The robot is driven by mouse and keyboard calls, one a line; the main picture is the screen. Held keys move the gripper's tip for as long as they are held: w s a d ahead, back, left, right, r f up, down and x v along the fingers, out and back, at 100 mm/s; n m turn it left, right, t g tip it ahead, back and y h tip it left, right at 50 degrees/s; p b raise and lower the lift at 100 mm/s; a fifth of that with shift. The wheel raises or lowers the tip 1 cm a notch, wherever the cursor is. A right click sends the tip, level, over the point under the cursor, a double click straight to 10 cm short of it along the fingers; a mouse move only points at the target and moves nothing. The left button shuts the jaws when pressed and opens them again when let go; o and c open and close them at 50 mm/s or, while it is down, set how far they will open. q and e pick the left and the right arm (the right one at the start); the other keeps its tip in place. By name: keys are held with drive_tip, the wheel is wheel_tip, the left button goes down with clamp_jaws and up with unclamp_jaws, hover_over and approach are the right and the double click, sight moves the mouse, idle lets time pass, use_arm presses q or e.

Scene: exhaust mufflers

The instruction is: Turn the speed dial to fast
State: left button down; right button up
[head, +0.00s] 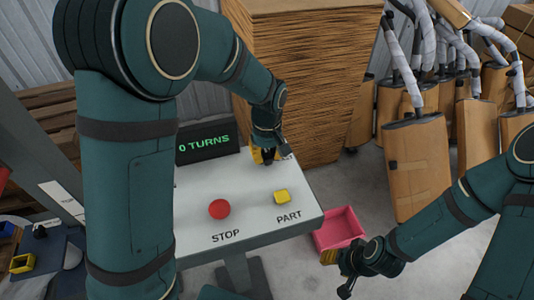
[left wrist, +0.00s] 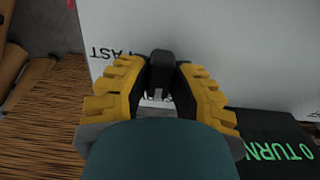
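The speed dial (left wrist: 161,70) is a black knob on the white panel top. It sits between the yellow fingers of my left gripper (left wrist: 165,72) in the left wrist view, and the dark finger pads appear to press on its sides. The word FAST (left wrist: 118,53) is printed upside down beside the knob in that view. In the head view my left gripper (head: 265,157) is at the far right corner of the control panel (head: 245,215) and hides the dial. My right gripper (head: 338,272) is open and empty, low at the right, away from the panel.
A red STOP button (head: 219,209) and a yellow PART button (head: 282,197) are on the panel's near side. A display (head: 208,143) reads 0 TURNS. A pink bin (head: 341,230) stands on the floor.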

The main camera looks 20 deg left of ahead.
use_arm(q)
drive_tip(key=shift+m, duration=0.3)
use_arm(e)
drive_tip(key=shift+r, duration=0.1)
use_arm(q)
drive_tip(key=m+p, duration=0.1)
drive_tip(key=m, duration=0.2)
drive_tip(key=m+p, duration=0.1)
drive_tip(key=m, duration=0.4)
drive_tip(key=shift+s, duration=0.1)
drive_tip(key=m, duration=0.4)
drive_tip(key=shift+m+p, duration=0.3)
drive_tip(key=shift+p, duration=0.1)
drive_tip(key=m+p, duration=0.1)
drive_tip(key=m, duration=0.3)
drive_tip(key=shift+f+m, duration=0.1)
drive_tip(key=shift+m, duration=0.2)
use_arm(e)
drive_tip(key=r, duration=0.2)
drive_tip(key=w+r, duration=0.1)
drive_tip(key=shift+w+d+r, duration=0.1)
drive_tip(key=shift+w+r, duration=0.05)
drive_tip(key=shift+r, duration=0.2)
use_arm(q)
drive_tip(key=c, duration=0.8)
unclamp_jaws()
